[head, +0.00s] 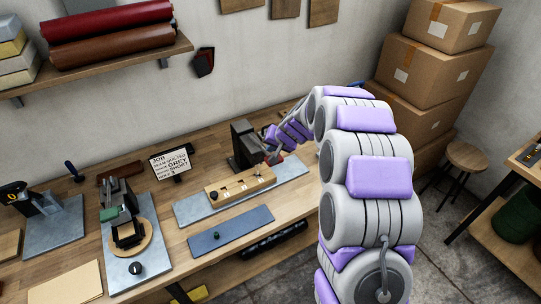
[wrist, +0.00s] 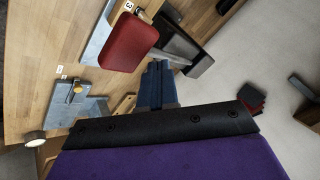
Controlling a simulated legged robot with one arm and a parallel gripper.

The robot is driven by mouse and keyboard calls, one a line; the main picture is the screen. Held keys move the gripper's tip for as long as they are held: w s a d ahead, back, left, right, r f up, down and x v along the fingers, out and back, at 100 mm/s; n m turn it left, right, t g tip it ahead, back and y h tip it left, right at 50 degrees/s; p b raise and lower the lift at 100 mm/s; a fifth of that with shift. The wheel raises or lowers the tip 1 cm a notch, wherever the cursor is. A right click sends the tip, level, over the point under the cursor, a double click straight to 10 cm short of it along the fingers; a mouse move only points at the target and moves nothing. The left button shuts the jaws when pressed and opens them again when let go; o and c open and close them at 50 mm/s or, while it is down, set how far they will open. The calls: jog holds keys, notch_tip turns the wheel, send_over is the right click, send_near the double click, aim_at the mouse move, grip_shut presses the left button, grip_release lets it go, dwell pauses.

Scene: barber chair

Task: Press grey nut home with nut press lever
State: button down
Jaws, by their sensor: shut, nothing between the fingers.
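The nut press (head: 245,145) is a dark upright block at the back of the bench, behind a light wooden fixture (head: 232,190) on a grey plate. A red pad (head: 276,160), apparently the lever's grip, shows at the press's right side. In the wrist view the red pad (wrist: 128,42) is large and close, left of and above the fingertips. My gripper (wrist: 157,82) is shut and empty, beside the red pad and apparently apart from it. In the head view my gripper is at the press's right and partly hidden by my arm. I cannot make out the grey nut.
A job card (head: 170,162) reading GREY stands left of the press. A blue-grey mat (head: 231,230) lies in front of the fixture. A clamp-like device on a plate (head: 128,265) stands further left. Stacked cardboard boxes (head: 428,60) and a stool (head: 467,158) are at right.

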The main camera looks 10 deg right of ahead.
jog(key=shift+s+d+f+b, duration=0.1)
jog(key=shift+s+f+b, duration=0.05)
jog(key=shift+f+b, duration=0.65)
jog(key=shift+s+f+b, duration=0.1)
jog(key=shift+f+b, duration=0.5)
jog(key=shift+f, duration=0.25)
dwell(1.8)
dwell(0.5)
jog(key=shift+w+r+p, duration=0.15)
jog(key=shift+r+p, duration=0.55)
jog(key=shift+r, duration=0.35)
jog(key=shift+w+r+p, duration=0.15)
jog(key=shift+r+p, duration=0.55)
jog(key=shift+r, duration=0.35)
jog(key=r+p, duration=0.2)
jog(key=r, duration=0.1)
jog(key=w+r+p, duration=0.1)
jog(key=r, duration=0.1)
jog(key=shift+a, duration=0.25)
